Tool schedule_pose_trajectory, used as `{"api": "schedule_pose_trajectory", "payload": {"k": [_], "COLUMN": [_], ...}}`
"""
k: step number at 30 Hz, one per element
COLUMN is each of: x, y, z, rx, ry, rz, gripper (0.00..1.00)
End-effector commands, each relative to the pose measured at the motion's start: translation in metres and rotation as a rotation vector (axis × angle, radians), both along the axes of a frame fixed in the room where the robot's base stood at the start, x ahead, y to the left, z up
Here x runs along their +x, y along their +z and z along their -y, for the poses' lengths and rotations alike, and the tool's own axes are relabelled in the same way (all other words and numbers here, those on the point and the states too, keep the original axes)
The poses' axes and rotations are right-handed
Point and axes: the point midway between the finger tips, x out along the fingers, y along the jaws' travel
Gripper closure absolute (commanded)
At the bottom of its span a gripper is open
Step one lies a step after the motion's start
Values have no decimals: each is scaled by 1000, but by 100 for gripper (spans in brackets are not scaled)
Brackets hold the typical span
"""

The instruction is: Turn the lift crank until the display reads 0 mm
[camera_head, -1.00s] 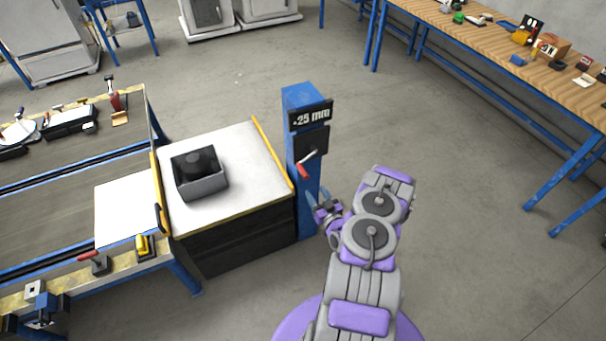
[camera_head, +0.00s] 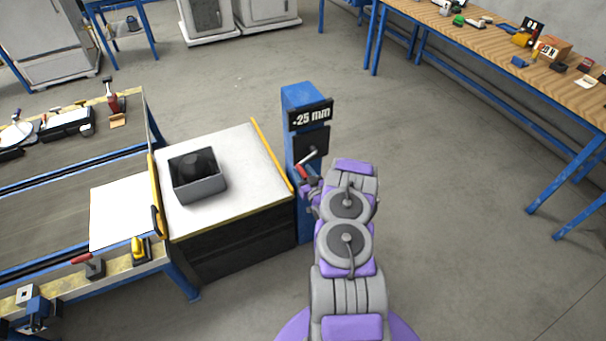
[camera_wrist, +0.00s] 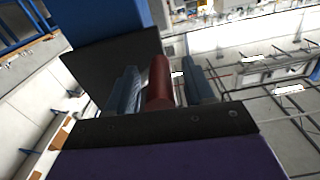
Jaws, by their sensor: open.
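The lift crank (camera_head: 309,156) is on the blue post (camera_head: 299,97), on a black plate below the display. The display (camera_head: 310,115) reads -25 mm. My gripper (camera_head: 311,187) is at the handle. In the wrist view, the red handle (camera_wrist: 159,84) stands between the two fingers of my gripper (camera_wrist: 163,82). The fingers are open, with narrow gaps on both sides of the handle.
A white-topped lift table (camera_head: 240,165) with a dark open box (camera_head: 198,187) stands left of the post. A conveyor bench (camera_head: 60,190) is farther left. A wooden workbench (camera_head: 470,42) is at the upper right. The floor (camera_head: 450,240) on the right is clear.

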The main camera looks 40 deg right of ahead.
Motion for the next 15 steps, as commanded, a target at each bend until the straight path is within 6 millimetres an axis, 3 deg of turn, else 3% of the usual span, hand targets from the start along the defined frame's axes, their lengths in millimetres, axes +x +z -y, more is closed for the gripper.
{"api": "schedule_pose_trajectory", "payload": {"k": [3, 15], "x": [0, -1], "y": [0, 0], "z": [0, 0], "rx": [0, 0], "ry": [0, 0], "rz": [0, -1], "gripper": [49, 88]}}
